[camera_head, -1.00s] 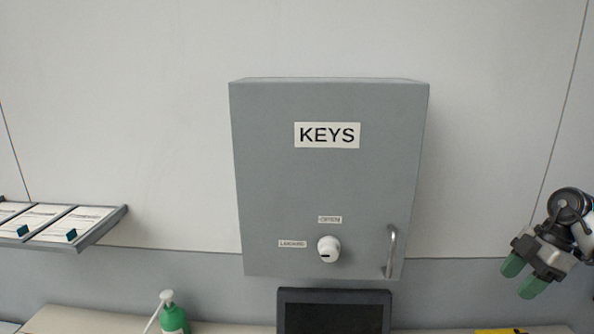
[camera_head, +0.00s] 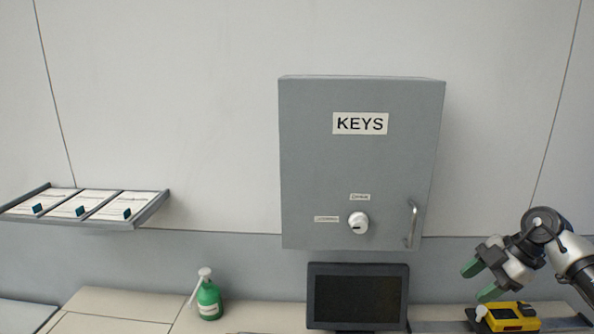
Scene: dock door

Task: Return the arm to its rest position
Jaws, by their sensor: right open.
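My right gripper (camera_head: 480,281) is at the lower right in the head view, with green fingertips that stand apart. It is open and nothing shows between its fingers. It hangs in front of the wall, close above or in front of a yellow device (camera_head: 512,319); I cannot tell the exact gap. A grey key cabinet (camera_head: 325,165) marked KEYS hangs on the wall to its left, with its door shut. The cabinet has a white round knob (camera_head: 358,222) and a metal handle (camera_head: 411,224). My left gripper is not in view.
A dark monitor (camera_head: 357,297) stands on the counter (camera_head: 256,318) below the cabinet. A green spray bottle (camera_head: 209,299) stands left of it. A wall tray (camera_head: 149,210) with several papers is at the left. The wall between tray and cabinet is clear.

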